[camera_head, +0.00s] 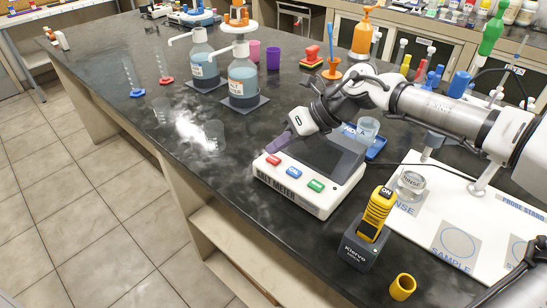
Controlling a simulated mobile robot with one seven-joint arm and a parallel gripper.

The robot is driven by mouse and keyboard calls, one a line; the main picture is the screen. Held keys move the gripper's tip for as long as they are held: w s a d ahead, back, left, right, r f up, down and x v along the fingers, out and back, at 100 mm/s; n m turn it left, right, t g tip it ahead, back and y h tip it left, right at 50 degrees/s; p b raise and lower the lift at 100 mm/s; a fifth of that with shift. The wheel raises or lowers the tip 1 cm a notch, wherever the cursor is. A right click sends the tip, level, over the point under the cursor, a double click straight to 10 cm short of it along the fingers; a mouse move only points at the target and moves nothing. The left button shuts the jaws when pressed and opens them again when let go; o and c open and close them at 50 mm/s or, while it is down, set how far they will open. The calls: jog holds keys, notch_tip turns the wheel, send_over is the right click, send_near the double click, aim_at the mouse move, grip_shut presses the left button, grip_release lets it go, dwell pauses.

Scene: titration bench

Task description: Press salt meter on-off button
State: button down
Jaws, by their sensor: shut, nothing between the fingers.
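The salt meter (297,198) is a white box with a dark sloped screen (337,152), standing on the black bench. Its front edge reads "SALT METER". A red button (273,160), a blue button (293,172) and a green button (316,185) sit in a row on its front; their labels are too small to read. My gripper (276,143) is shut and empty, its purplish fingers just behind and above the red button at the meter's left end. I cannot tell whether the fingertips touch the meter. My wrist covers part of the meter's back.
A yellow device in a dark stand (368,230) and a yellow cup (402,287) stand right of the meter. A white probe board (425,222) with a glass jar (411,185) lies beyond. The bench's front edge is close.

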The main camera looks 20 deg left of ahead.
aim_at(279, 159)
jog(key=shift+f, duration=0.1)
jog(key=shift+f+b, duration=0.3)
jog(key=shift+b, duration=0.1)
jog(key=shift+f+b, duration=0.45)
jog(key=shift+f, duration=0.05)
dwell(0.6)
jog(key=shift+r, duration=0.1)
jog(key=shift+r+p, duration=0.5)
jog(key=shift+r, duration=0.3)
jog(key=shift+r, duration=0.15)
jog(key=shift+r+p, duration=1.5)
jog(key=shift+r, duration=0.85)
